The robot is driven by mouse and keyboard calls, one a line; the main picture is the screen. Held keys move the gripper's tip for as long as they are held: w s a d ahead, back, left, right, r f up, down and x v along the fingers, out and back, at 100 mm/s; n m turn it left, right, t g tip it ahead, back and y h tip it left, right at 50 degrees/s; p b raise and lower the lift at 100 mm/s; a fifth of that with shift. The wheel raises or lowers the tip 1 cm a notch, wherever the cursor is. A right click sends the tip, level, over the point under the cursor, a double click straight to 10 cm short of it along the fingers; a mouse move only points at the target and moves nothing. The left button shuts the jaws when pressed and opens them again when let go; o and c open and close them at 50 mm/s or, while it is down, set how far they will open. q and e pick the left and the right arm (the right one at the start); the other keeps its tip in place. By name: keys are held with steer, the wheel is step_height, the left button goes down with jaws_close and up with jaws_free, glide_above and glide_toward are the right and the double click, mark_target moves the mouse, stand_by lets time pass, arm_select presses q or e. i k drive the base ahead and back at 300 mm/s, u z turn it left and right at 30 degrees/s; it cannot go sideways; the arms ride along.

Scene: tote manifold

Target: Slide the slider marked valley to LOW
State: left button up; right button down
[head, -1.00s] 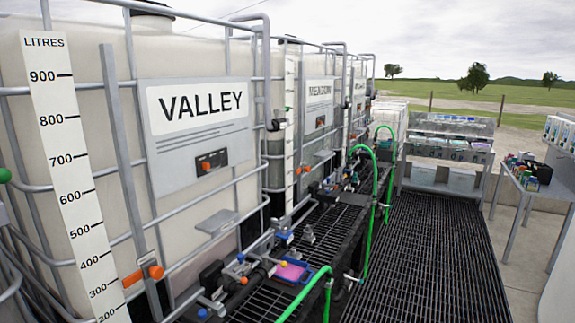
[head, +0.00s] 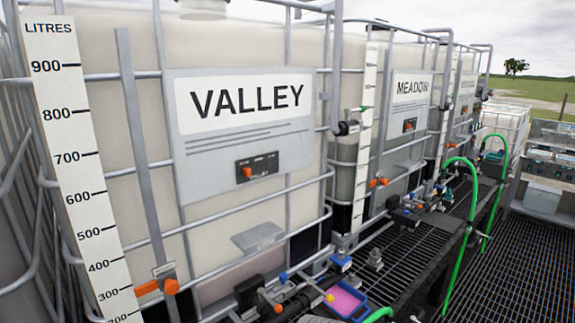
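The white tote (head: 100,165) bears a grey plate with a VALLEY sign (head: 246,107). Below the lettering on that plate is a small black slider panel (head: 268,167) with an orange knob (head: 247,172) at its left end. Tiny labels on the panel are too small to read. Neither of my grippers is in view.
A LITRES scale (head: 72,140) runs down the tote's left side, with an orange marker (head: 171,287) beside its lower part. A grey ledge (head: 258,238) juts out below the plate. The MEADOW tote (head: 411,88) stands farther right. Pipes, valves and a pink tray (head: 345,299) lie below; dark grating (head: 510,275) is clear at right.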

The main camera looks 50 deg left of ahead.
mark_target(247, 172)
steer(key=i, duration=1.85)
steer(key=u, duration=1.3)
